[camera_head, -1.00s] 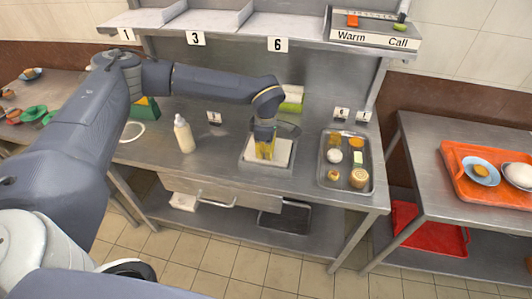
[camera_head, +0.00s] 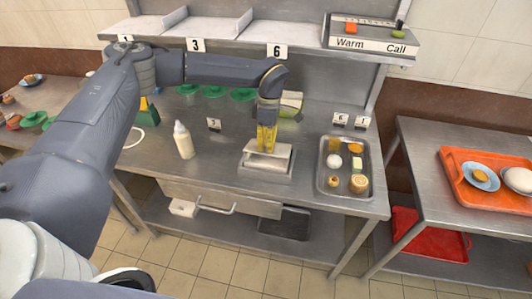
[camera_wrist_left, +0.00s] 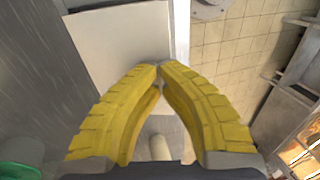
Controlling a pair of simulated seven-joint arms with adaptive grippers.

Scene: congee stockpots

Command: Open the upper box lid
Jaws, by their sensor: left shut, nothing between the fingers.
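The box (camera_head: 266,176) is a square metal-framed unit in the counter, right of the middle. Its pale lid (camera_head: 268,160) now looks raised and tilted, with its upper edge just under my left gripper (camera_head: 266,150). In the wrist view a pale flat panel (camera_wrist_left: 120,45) lies just beyond my left gripper (camera_wrist_left: 160,68), whose yellow fingers meet at their tips with nothing between them. The fingertips are at or very near the panel's edge; I cannot tell whether they touch it. My right gripper is not in view.
A white bottle (camera_head: 183,140) stands left of the box. A metal tray (camera_head: 322,186) of food is to its right. Several green bowls (camera_head: 243,95) and a yellow-green object (camera_head: 291,104) are behind. A drawer handle (camera_head: 218,209) sticks out below the counter.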

